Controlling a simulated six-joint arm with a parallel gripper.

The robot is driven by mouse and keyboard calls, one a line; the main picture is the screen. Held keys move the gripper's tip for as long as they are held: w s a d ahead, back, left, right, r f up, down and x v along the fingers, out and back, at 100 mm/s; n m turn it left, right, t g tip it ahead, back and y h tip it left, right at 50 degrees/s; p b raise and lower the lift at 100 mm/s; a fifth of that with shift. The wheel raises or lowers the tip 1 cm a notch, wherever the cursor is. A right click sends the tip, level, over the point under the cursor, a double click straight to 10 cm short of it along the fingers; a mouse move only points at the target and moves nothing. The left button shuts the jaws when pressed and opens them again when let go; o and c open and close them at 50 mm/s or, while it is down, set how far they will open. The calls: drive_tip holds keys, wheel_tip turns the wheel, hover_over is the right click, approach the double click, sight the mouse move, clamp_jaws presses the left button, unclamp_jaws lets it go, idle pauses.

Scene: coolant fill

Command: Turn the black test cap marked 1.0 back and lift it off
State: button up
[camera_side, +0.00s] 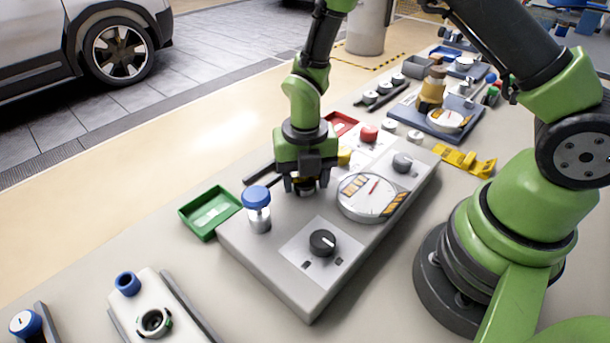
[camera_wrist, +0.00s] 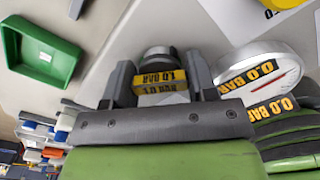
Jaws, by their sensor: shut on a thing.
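My gripper (camera_side: 305,186) points down over the grey test unit (camera_side: 262,262), behind the blue-topped post. In the wrist view its two dark fingers (camera_wrist: 160,84) are shut on the sides of the black test cap (camera_wrist: 158,54). The cap has a dark round top and a yellow label with black print, seen inverted, that looks like 1.0 BAR. In the side view the fingers hide most of the cap. What lies under the cap is hidden, so I cannot tell whether it is seated or raised.
A round white gauge (camera_side: 369,196) sits close right of my gripper. A blue-topped metal post (camera_side: 257,207) stands in front at left, and a black knob (camera_side: 322,242) nearer the front. A green tray (camera_side: 211,213) lies left, and a red tray (camera_side: 341,124) behind.

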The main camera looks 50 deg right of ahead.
drive_tip(key=shift+n, duration=0.4)
drive_tip(key=shift+n, duration=1.6)
drive_tip(key=n, duration=0.2)
drive_tip(key=shift+n, duration=0.4)
drive_tip(key=shift+r, duration=0.3)
drive_tip(key=shift+r, duration=2.15)
